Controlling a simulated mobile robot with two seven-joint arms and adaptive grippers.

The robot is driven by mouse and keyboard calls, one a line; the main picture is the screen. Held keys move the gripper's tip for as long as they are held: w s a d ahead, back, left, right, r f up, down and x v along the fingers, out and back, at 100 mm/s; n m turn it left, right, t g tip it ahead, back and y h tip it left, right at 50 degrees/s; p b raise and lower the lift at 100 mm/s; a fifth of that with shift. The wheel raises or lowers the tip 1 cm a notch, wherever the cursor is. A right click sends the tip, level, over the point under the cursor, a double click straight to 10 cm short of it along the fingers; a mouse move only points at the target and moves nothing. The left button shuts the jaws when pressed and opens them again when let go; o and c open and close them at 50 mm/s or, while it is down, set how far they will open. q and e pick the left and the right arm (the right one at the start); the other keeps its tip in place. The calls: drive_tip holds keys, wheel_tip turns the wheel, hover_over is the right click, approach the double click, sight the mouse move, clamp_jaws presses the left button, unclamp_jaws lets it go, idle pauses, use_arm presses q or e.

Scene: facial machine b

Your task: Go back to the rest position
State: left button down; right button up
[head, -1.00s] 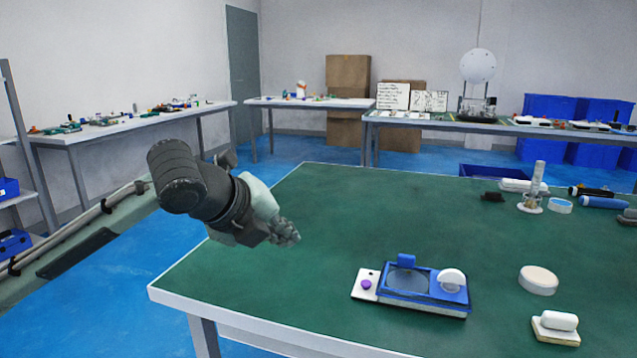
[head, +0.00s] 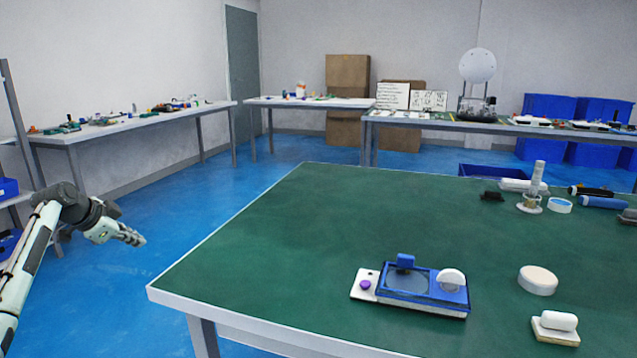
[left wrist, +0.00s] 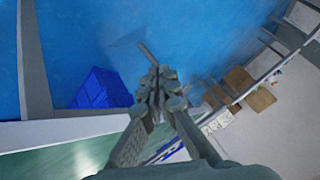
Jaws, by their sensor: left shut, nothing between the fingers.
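My left gripper (head: 136,239) is at the left of the head view, over the blue floor and clear of the green table's left edge. It is shut and empty. In the left wrist view its fingers (left wrist: 158,84) are together against blue floor. The blue and white device (head: 425,285) with a purple button sits on the green table (head: 290,250), well to the right of the gripper. My right gripper is not in view.
A round white disc (head: 538,279) and a small white block (head: 556,327) lie on the green table's right side. A clear cylinder on a stand (head: 535,188) is farther back. A shelf rack (head: 18,135) stands at the far left. Open floor (head: 180,220) lies between.

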use_arm(q)
drive_tip(key=a+r+n+t+y, duration=0.1)
drive_tip(key=a+r+n+y, duration=0.1)
drive_tip(key=a+n+y, duration=0.35)
drive_tip(key=a+r+n+y, duration=0.3)
drive_tip(key=a+n, duration=0.5)
drive_tip(key=a, duration=0.1)
drive_tip(key=s+d+f+m+g+h, duration=0.1)
drive_tip(key=s+d+f, duration=0.4)
drive_tip(key=f, duration=0.6)
drive_tip(key=s+d+f+m+g+h, duration=0.1)
drive_tip(key=s+d+f, duration=0.45)
drive_tip(key=f, duration=0.55)
drive_tip(key=s+d+f+m+g+h, duration=0.15)
drive_tip(key=s+d+f, duration=0.4)
drive_tip(key=f, duration=0.55)
drive_tip(key=s+d+f+g, duration=0.1)
drive_tip(key=s+d+f, duration=0.4)
drive_tip(key=s, duration=0.6)
drive_tip(key=s+d+f+g+h, duration=0.1)
drive_tip(key=s+d+f, duration=0.4)
drive_tip(key=s, duration=0.5)
drive_tip(key=s+d+f+m+g+h, duration=0.1)
drive_tip(key=s+d+f, duration=0.5)
drive_tip(key=s, duration=0.5)
drive_tip(key=shift+s+f, duration=0.25)
drive_tip(key=shift+s, duration=0.05)
